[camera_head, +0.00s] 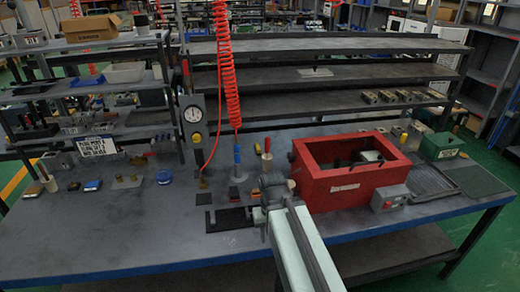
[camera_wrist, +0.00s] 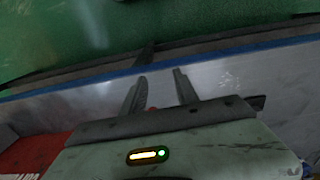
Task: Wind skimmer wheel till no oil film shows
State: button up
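A red open-topped box (camera_head: 345,188) with a white label stands on the workbench, right of my gripper (camera_head: 272,188). Dark parts show inside it; I cannot tell whether one is the skimmer wheel, and no oil film can be made out. In the wrist view my gripper (camera_wrist: 160,88) has its two fingers apart. A small reddish spot shows low between them, too small to name. A red surface (camera_wrist: 35,152), likely the box, lies at lower left there. In the head view my wrist hides the fingertips.
A grey control box (camera_head: 390,198) with a red button stands before the red box, a dark grate (camera_head: 432,182) to its right. A red coiled hose (camera_head: 228,70) hangs behind. A gauge post (camera_head: 193,118) stands at left. The bench's left front (camera_head: 110,235) is clear.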

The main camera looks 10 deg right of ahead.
aim_at(290, 157)
jog(key=u, duration=0.4)
jog(key=i, duration=0.85)
jog(key=u, duration=0.65)
jog(key=k, duration=0.7)
jog(key=u, duration=0.25)
jog(key=i, duration=0.7)
jog(key=z, duration=0.1)
